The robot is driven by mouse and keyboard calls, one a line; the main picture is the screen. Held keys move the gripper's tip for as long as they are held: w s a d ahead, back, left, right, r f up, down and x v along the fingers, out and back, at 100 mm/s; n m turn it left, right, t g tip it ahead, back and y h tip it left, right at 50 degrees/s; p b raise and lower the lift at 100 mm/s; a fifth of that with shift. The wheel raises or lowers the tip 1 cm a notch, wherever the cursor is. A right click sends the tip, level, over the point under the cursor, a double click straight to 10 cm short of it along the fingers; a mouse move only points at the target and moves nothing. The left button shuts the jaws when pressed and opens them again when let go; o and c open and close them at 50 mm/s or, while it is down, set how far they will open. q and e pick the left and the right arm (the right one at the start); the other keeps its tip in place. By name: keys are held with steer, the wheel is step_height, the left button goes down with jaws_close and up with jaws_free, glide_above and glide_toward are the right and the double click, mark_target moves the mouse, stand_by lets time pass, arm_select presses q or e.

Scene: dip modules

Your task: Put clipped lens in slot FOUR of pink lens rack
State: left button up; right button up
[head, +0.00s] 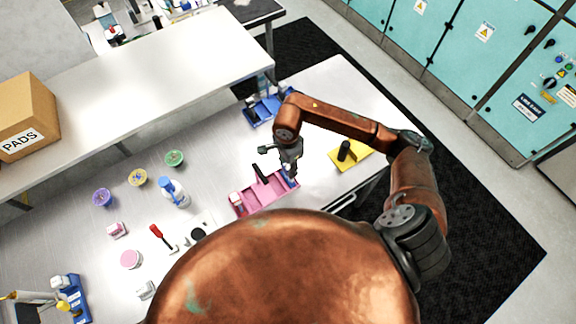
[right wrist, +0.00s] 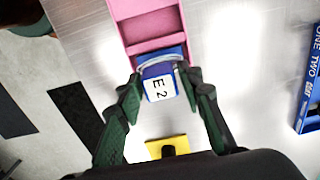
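The pink lens rack (head: 268,195) lies on the steel bench near the middle of the head view. Its near end also shows at the top of the right wrist view (right wrist: 148,25). My right gripper (head: 290,168) reaches down over the rack's right end. In the right wrist view its fingertips (right wrist: 163,78) close on both sides of a blue-and-white lens piece (right wrist: 158,88) marked "E 2", with a clear band round it. The piece is at the rack's end; whether it is seated in a slot is hidden. My left gripper is out of view.
A black upright piece (head: 259,173) and a red-and-white piece (head: 237,200) are at the rack. A yellow pad with a black cylinder (head: 345,152) lies to its right, a blue rack (head: 265,108) behind. A white bottle with blue cap (head: 174,192) stands left, near small bowls.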

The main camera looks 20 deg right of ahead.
steer(key=shift+o, duration=0.8)
steer(key=shift+r, duration=0.1)
steer(key=shift+w+r, duration=0.1)
steer(key=shift+r, duration=0.2)
step_height(320, 180, up, 12)
steer(key=b, duration=0.2)
steer(key=shift+f, duration=0.2)
